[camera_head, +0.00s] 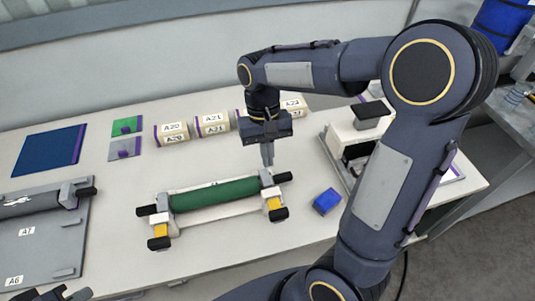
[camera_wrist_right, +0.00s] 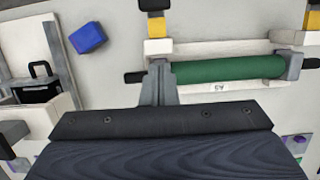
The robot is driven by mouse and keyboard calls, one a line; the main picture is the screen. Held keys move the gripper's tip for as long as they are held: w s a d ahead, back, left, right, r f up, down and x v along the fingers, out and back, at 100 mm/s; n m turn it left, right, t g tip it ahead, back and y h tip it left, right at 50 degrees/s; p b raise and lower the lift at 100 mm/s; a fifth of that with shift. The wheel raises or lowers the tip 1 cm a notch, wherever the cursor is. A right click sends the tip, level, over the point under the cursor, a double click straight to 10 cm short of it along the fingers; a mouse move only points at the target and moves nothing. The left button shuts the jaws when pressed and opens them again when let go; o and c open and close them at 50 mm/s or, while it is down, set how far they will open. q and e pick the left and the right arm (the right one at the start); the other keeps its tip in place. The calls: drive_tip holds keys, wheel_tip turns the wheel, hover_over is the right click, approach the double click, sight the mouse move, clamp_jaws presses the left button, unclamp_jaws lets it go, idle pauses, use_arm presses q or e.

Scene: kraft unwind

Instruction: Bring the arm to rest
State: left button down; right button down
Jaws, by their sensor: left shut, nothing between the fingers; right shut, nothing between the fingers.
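My right arm reaches in from the right in the head view, and its gripper (camera_head: 268,162) points down over the table. It is shut and empty, just behind the right end of a stand that holds a green roll (camera_head: 214,194). In the right wrist view the closed fingers (camera_wrist_right: 159,80) show close to one end of the green roll (camera_wrist_right: 228,69); whether they touch the stand, I cannot tell. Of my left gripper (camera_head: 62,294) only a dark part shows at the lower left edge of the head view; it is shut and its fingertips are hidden.
A blue block (camera_head: 326,201) lies right of the stand. A white device (camera_head: 352,135) stands behind my right arm. Several labelled rolls (camera_head: 172,133) line the back, with green (camera_head: 127,125) and dark blue (camera_head: 50,150) sheets to their left. A grey rack (camera_head: 45,240) is at left.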

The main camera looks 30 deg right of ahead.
idle(0.3)
drive_tip(key=s+a+r+n+t+y, duration=0.1)
drive_tip(key=s+r+t+y, duration=0.2)
drive_tip(key=s+t, duration=0.5)
drive_tip(key=s, duration=0.5)
drive_tip(key=shift+s+a+r, duration=0.2)
drive_tip(key=shift+a, duration=0.05)
